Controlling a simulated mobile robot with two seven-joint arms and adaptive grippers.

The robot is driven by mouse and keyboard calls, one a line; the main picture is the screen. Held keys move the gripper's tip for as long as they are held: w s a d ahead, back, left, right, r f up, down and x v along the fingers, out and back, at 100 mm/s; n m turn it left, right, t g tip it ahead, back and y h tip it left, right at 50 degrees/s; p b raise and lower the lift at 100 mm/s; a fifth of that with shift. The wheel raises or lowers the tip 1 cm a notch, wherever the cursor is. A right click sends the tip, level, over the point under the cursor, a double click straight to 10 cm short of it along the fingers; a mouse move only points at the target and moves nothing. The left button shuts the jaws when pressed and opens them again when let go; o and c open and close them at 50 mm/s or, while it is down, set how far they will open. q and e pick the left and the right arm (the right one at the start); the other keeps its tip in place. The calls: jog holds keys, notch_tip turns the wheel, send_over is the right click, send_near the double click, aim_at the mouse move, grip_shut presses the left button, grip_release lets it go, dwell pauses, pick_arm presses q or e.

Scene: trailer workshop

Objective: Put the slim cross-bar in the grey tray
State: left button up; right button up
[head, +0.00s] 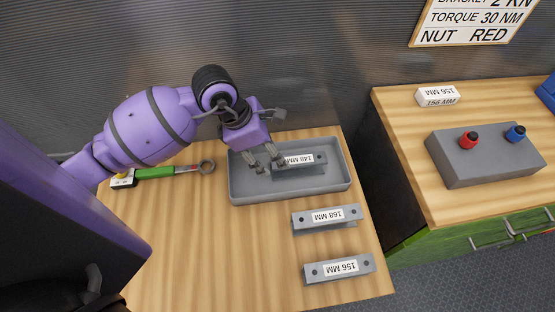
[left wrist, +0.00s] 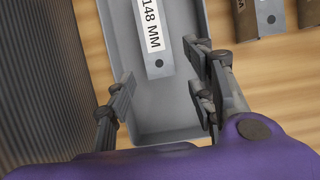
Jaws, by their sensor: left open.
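Three grey cross-bars show in the head view. The bar labelled 148 MM (head: 300,160) lies inside the grey tray (head: 290,194); it also shows in the left wrist view (left wrist: 153,40). Bars labelled 168 MM (head: 327,216) and 156 MM (head: 338,268) lie on the bench in front of the tray. They look alike in width; I cannot tell which is called slim. My left gripper (head: 266,161) is open over the tray's left part, close to the near end of the 148 MM bar, with nothing between its fingers. My right gripper does not show.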

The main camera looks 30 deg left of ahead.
pick_arm(q)
jog(key=v, duration=0.5)
dwell(1.8)
